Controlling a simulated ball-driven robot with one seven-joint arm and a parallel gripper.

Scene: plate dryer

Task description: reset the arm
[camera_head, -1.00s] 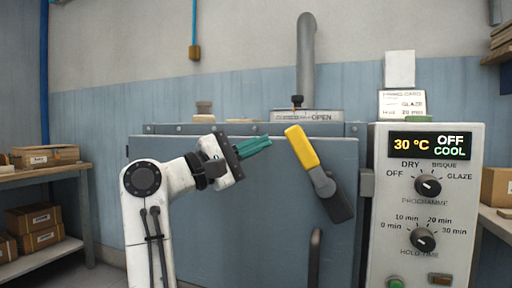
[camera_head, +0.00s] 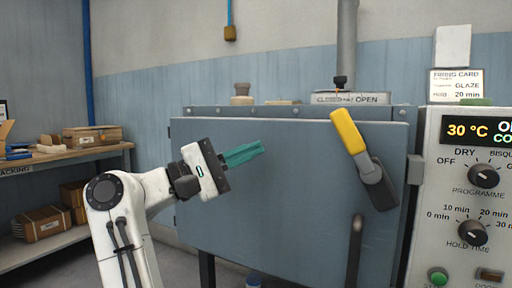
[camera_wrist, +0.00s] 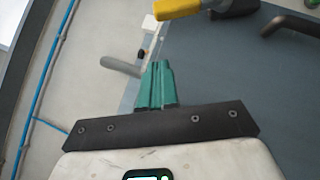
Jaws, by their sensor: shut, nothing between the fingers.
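My gripper (camera_head: 258,148) has teal fingers that are closed together with nothing between them. My white arm rises from the lower left in the head view, and the gripper points to the right in front of the blue-grey dryer door (camera_head: 275,200). It is left of the yellow-handled lever (camera_head: 347,132) and looks apart from it. In the wrist view the closed fingers (camera_wrist: 157,84) point up the picture, with the yellow handle (camera_wrist: 180,8) beyond them at the top.
The control panel (camera_head: 470,200) stands at the right, its display reading 30 °C. A dark bar handle (camera_head: 355,250) sits low on the door. A shelf bench with cardboard boxes (camera_head: 92,137) is at the left. A grey pipe (camera_head: 347,45) rises behind the dryer.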

